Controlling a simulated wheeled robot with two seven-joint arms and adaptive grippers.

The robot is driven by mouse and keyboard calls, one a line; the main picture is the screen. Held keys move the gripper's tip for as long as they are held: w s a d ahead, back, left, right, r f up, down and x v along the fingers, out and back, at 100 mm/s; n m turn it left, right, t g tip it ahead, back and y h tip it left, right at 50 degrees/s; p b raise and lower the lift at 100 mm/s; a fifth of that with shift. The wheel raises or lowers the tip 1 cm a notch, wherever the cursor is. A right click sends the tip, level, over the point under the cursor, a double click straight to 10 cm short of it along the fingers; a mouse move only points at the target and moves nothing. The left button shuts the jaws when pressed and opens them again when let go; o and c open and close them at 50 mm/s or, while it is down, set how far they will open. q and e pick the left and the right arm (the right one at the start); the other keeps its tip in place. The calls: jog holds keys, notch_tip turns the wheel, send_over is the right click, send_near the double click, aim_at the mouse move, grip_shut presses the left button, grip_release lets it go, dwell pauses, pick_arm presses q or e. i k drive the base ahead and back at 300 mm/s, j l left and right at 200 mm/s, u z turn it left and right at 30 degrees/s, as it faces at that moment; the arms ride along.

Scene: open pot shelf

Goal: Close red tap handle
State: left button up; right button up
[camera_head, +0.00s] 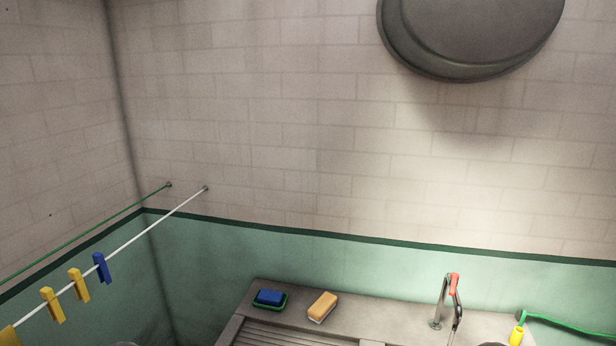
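The red tap handle (454,286) is at the top of a metal tap (446,303) on the sink counter, at the lower right of the head view. The handle looks roughly upright with a slight tilt. The tap's grey base stands on the counter, and its spout reaches down toward the bottom edge. I cannot tell from this view whether water runs. Neither of my grippers shows in the frame, and nothing touches the handle.
A grey counter (262,291) with a ribbed drainer holds a blue sponge in a green dish (270,299) and an orange sponge (323,306). Clothespins (79,286) hang on a white line at left.

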aim_at(454, 276)
jog(key=l+z, duration=0.1)
jog(key=z, duration=0.4)
jog(key=k+l+z, duration=0.1)
jog(key=z, duration=0.35)
